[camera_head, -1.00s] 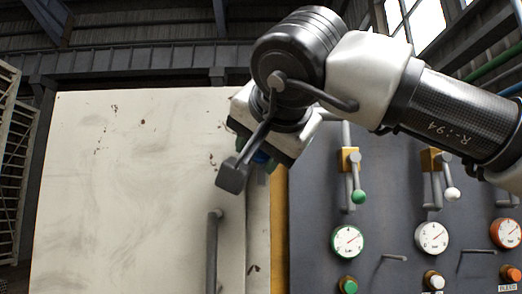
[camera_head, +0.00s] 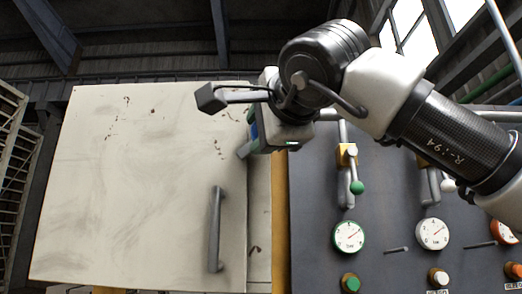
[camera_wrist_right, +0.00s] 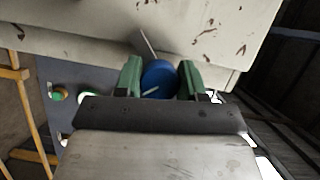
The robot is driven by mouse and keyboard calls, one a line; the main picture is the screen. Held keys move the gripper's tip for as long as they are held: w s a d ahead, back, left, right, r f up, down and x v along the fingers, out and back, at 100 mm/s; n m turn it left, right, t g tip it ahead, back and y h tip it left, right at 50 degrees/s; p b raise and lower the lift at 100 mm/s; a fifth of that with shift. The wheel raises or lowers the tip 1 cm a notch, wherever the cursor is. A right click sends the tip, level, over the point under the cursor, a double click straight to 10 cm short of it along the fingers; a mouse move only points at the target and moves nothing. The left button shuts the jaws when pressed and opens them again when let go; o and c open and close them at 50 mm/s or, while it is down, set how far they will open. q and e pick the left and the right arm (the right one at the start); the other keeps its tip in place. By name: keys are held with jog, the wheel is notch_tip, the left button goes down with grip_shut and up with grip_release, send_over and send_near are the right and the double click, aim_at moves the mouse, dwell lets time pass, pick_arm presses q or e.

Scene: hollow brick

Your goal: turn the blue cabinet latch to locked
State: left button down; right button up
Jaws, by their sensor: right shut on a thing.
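The blue latch (camera_wrist_right: 158,78) is a round knob on the pale cabinet door (camera_head: 140,190), near the door's upper right edge. In the wrist view it sits between the two green fingers of my right gripper (camera_wrist_right: 160,82), which is shut on it. A thin light pointer or bar shows above the knob in that view, and a small pale mark lies on the blue face. In the head view my right wrist covers most of the latch, so I cannot read its position there. My left gripper is in neither view.
A grey door handle (camera_head: 215,230) stands upright below the latch. To the right, a dark panel (camera_head: 390,275) carries levers, gauges such as the green-rimmed gauge (camera_head: 348,236), and buttons. A pale lattice frame (camera_head: 14,140) stands at the far left.

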jog(key=m+b, duration=0.2)
jog(key=m+t+b, duration=0.1)
jog(key=m+b, duration=0.1)
jog(key=shift+a+f+y, duration=0.1)
jog(key=shift+f+y, duration=0.2)
jog(key=shift+f, duration=0.1)
jog(key=m+t+b, duration=0.1)
jog(key=m+b, duration=0.1)
jog(key=m, duration=0.1)
jog(key=shift+m+t+b, duration=0.3)
jog(key=shift+t+b, duration=0.1)
jog(key=shift+r+m, duration=0.1)
jog(key=shift+m, duration=0.2)
jog(key=o, duration=0.9)
jog(key=shift+s+r, duration=0.15)
jog(key=shift+r, duration=0.05)
